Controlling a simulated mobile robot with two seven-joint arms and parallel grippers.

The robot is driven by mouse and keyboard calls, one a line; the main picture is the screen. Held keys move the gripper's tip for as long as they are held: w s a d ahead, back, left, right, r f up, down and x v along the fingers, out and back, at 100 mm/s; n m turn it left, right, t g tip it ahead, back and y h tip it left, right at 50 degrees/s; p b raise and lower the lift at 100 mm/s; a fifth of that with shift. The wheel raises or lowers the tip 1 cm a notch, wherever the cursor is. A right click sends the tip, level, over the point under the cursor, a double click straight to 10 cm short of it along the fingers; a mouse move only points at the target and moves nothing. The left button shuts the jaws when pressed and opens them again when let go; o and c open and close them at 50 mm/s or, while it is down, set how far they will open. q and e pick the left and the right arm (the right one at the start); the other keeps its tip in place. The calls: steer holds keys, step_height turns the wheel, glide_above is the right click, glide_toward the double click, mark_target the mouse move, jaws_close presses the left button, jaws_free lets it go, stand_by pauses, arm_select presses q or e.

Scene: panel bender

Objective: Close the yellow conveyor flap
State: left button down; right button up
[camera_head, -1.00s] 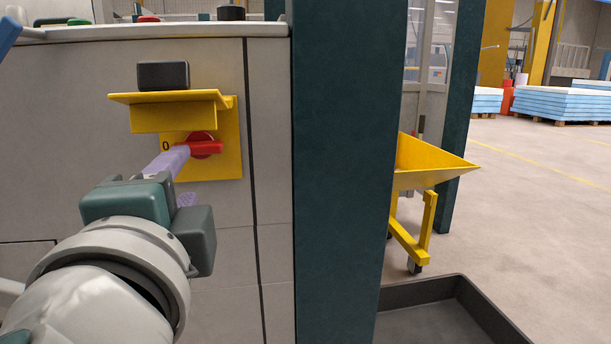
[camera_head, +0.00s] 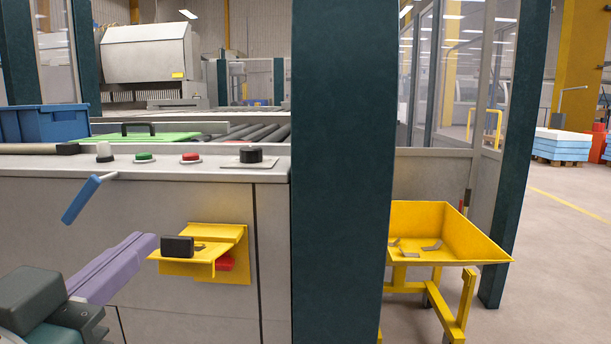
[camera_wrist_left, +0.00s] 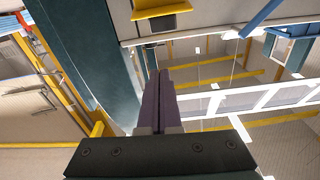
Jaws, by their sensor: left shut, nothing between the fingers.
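A yellow flap (camera_head: 190,255) juts out from a yellow plate (camera_head: 236,262) on the front of the grey cabinet (camera_head: 180,211). A black block (camera_head: 177,246) sits at the flap's outer left edge. A red switch (camera_head: 226,263) on the plate is partly hidden under the flap. My left gripper (camera_head: 148,242) is shut and empty, its lilac fingers just left of the block; I cannot tell whether they touch. In the left wrist view, the shut fingers (camera_wrist_left: 160,82) point toward a yellow piece (camera_wrist_left: 163,8) at the top. My right gripper is not in view.
A blue lever (camera_head: 82,199) sticks out at the cabinet's upper left. Green and red buttons (camera_head: 190,157) and a black knob (camera_head: 251,154) line the top ledge. A dark green post (camera_head: 340,180) stands right of the flap. A yellow cart (camera_head: 470,245) holds scraps behind it.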

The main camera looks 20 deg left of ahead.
arm_select(q)
steer(key=r, duration=0.1)
steer(key=n+b, duration=0.1)
glide_above(175, 245)
steer(key=shift+r, duration=0.4)
steer(key=f, duration=0.1)
steer(key=f+b, duration=0.1)
steer(key=s+f, duration=0.1)
steer(key=f, duration=0.1)
steer(key=shift+d+b, duration=0.25)
steer(key=shift+b, duration=0.15)
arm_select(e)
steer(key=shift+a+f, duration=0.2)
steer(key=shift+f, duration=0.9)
arm_select(q)
steer(key=shift+s, duration=0.1)
